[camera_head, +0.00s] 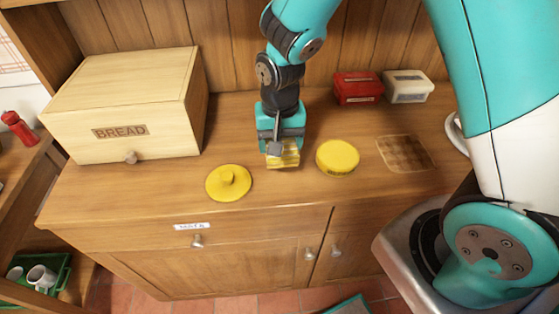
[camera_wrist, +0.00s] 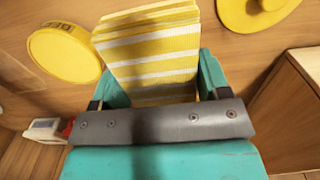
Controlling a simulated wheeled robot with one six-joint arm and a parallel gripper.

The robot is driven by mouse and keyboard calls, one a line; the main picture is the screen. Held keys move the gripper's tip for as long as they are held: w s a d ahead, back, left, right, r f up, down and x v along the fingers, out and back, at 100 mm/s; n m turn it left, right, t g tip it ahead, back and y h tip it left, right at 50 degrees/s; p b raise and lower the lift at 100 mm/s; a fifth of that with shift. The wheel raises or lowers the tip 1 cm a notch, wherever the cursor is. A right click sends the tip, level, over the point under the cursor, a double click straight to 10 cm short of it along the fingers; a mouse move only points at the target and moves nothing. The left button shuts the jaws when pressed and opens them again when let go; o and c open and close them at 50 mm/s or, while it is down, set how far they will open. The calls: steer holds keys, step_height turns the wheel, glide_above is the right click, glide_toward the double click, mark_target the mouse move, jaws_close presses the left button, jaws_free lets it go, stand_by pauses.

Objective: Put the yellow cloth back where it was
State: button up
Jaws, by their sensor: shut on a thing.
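The yellow cloth (camera_wrist: 150,50), with white stripes and folded into a flat stack, is between the fingers of my gripper (camera_wrist: 155,92). In the head view the cloth (camera_head: 284,158) shows below my gripper (camera_head: 282,142), at or just above the wooden counter; I cannot tell whether it touches. My gripper is shut on it. The gripper body hides part of the cloth.
A yellow lid with a knob (camera_head: 228,182) lies left of the cloth, and a round yellow tin (camera_head: 338,157) stands close on its right. A brown checked square (camera_head: 405,153) lies farther right. A bread box (camera_head: 125,105) stands left; red (camera_head: 358,88) and white (camera_head: 408,86) boxes stand behind.

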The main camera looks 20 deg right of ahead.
mark_target(280, 170)
steer(key=shift+f, duration=3.55)
steer(key=shift+f, duration=0.1)
steer(key=shift+f, duration=0.15)
steer(key=o, duration=1)
steer(key=shift+s, duration=0.1)
step_height(280, 170, up, 12)
steer(key=shift+b, duration=0.4)
steer(key=s+a+r+n+y, duration=0.1)
steer(key=s+r+n, duration=0.2)
steer(key=s, duration=0.3)
steer(key=s+a+r+n+y, duration=0.1)
steer(key=s+a+r+n, duration=0.1)
steer(key=s+r+n, duration=0.2)
steer(key=s+a+r+n+y, duration=0.1)
steer(key=s+r+n+y, duration=0.1)
steer(key=s+r, duration=0.5)
steer(key=shift+s+a+n, duration=0.25)
steer(key=shift+s+n, duration=0.35)
steer(key=shift+n, duration=0.3)
